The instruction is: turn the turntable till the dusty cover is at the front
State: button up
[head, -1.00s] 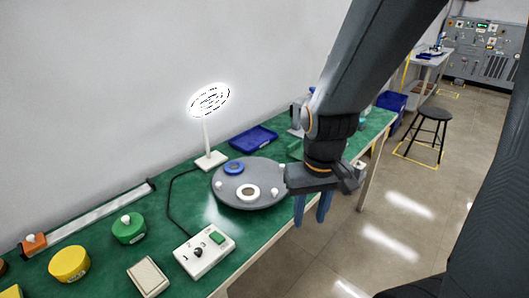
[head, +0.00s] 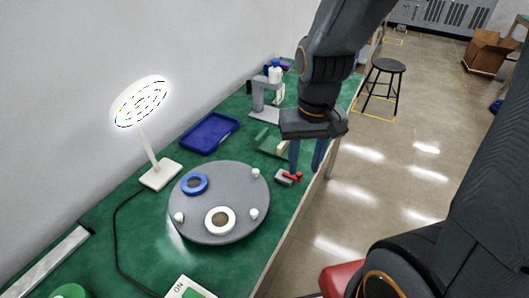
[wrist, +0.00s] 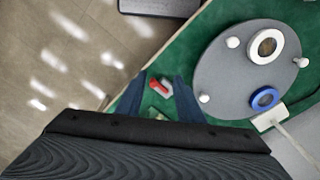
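The grey round turntable (head: 234,190) lies on the green bench in the head view, and at the upper right of the wrist view (wrist: 225,72). It bears a white-ringed cover (head: 219,220) with a brownish middle on its near side, a blue-ringed cover (head: 195,184) at its left, and several small white knobs (head: 254,214) near the rim.
A lit lamp (head: 160,174) stands left of the turntable, with a blue tray (head: 208,134) behind it. A grey stand (head: 264,100) is further back. A switch box (head: 182,287) is at the near edge. A stool (head: 385,75) stands on the floor at right.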

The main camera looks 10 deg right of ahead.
aim_at(255, 170)
jog(key=w+a+m, duration=0.1)
jog(key=w+a, duration=0.1)
jog(key=a, duration=0.1)
jog(key=w+a+r+m, duration=0.1)
jog(key=w+a, duration=0.1)
jog(key=a, duration=0.1)
jog(key=w+a+r+m, duration=0.1)
jog(key=w+a, duration=0.1)
jog(key=a, duration=0.2)
jog(key=shift+w+r+g, duration=0.1)
jog(key=shift+r+g, duration=0.05)
jog(key=shift+g, duration=0.15)
jog(key=shift+w+a, duration=0.1)
jog(key=shift+a, duration=0.25)
jog(key=shift+f, duration=3.75)
grip_shut()
